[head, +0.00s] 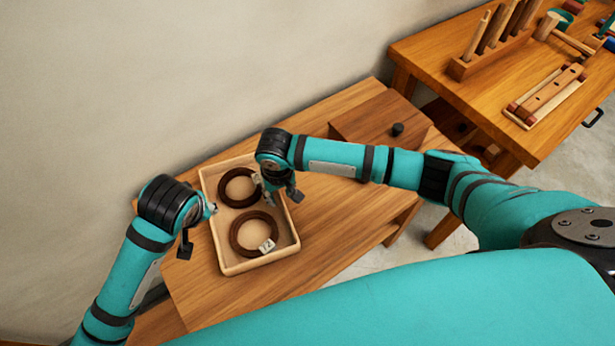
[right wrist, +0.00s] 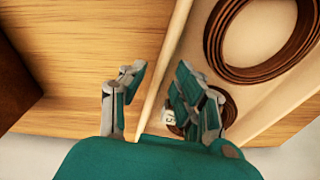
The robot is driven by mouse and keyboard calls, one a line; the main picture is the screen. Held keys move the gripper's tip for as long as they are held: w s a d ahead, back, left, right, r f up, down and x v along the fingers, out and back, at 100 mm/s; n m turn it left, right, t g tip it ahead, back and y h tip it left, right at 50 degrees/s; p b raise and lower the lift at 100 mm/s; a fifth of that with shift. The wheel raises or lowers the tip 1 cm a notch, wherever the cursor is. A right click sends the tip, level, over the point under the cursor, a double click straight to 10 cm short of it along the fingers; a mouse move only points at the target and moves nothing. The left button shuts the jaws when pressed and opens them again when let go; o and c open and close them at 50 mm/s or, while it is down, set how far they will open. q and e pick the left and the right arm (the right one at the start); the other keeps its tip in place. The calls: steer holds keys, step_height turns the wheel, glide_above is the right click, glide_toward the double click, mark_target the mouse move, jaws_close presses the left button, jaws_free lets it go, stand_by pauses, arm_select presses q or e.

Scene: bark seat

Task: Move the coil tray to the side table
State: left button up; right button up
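The coil tray (head: 262,264) is a pale, shallow rectangular tray on a low wooden bench in the head view. It holds two dark brown coils with white tags, a far coil (head: 224,193) and a near coil (head: 237,246). My right gripper (head: 281,196) is at the tray's right wall. In the right wrist view its fingers (right wrist: 160,76) are apart, one on each side of the tray wall (right wrist: 172,55), with a gap visible. My left gripper (head: 198,228) is at the tray's left wall, its fingers apart, one over the rim and one outside.
The low wooden bench (head: 330,225) has bare top right of the tray. A brown wooden box (head: 360,122) with a dark knob sits at its far end. A higher wooden table (head: 440,50) at upper right carries a peg rack, mallet and clamp-like frame. A wall runs behind.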

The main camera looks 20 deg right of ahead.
step_height(320, 180, up, 11)
steer(key=s, duration=0.1)
steer(key=shift+s, duration=0.15)
steer(key=shift+f, duration=0.15)
stand_by(0.4)
